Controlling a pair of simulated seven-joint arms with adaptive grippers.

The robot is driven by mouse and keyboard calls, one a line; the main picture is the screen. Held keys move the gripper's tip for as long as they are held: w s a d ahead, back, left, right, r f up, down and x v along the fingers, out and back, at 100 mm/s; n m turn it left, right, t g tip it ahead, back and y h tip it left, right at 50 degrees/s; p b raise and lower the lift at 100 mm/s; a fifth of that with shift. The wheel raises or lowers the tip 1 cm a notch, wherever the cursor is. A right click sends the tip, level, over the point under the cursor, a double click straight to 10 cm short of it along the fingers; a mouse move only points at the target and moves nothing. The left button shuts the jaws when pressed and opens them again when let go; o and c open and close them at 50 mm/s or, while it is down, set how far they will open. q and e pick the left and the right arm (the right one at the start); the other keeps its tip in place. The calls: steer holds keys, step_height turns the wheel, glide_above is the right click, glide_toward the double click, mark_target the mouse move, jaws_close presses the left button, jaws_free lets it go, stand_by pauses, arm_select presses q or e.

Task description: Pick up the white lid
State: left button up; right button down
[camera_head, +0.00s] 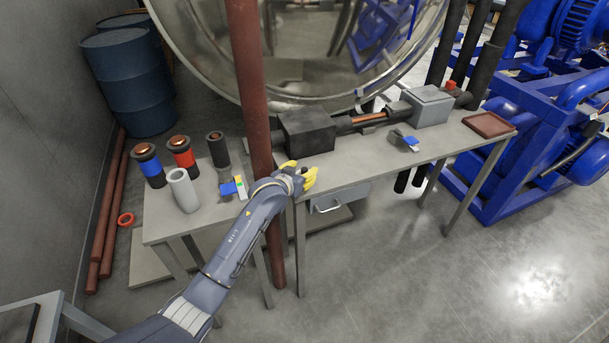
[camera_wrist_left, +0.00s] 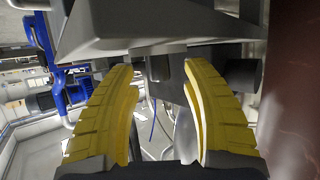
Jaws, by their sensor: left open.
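No clearly white lid stands out in either view. The palest candidates are a light grey hollow cylinder (camera_head: 183,190) upright on the left table and a light grey box (camera_head: 428,105) with a flat top on the right table; I cannot tell whether either bears the lid. My left gripper (camera_head: 307,178), with yellow fingers, is at the near edge of the right table, beside the red-brown pole and apart from both. In the left wrist view its fingers (camera_wrist_left: 158,72) are spread with nothing between them. My right gripper is not in view.
The red-brown pole (camera_head: 251,95) rises between the tables. A dark box (camera_head: 308,132) and brown tray (camera_head: 489,124) lie on the right table.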

arm_select(q)
steer(key=shift+w+d+f, duration=0.3)
steer(key=shift+w, duration=0.3)
jaws_close()
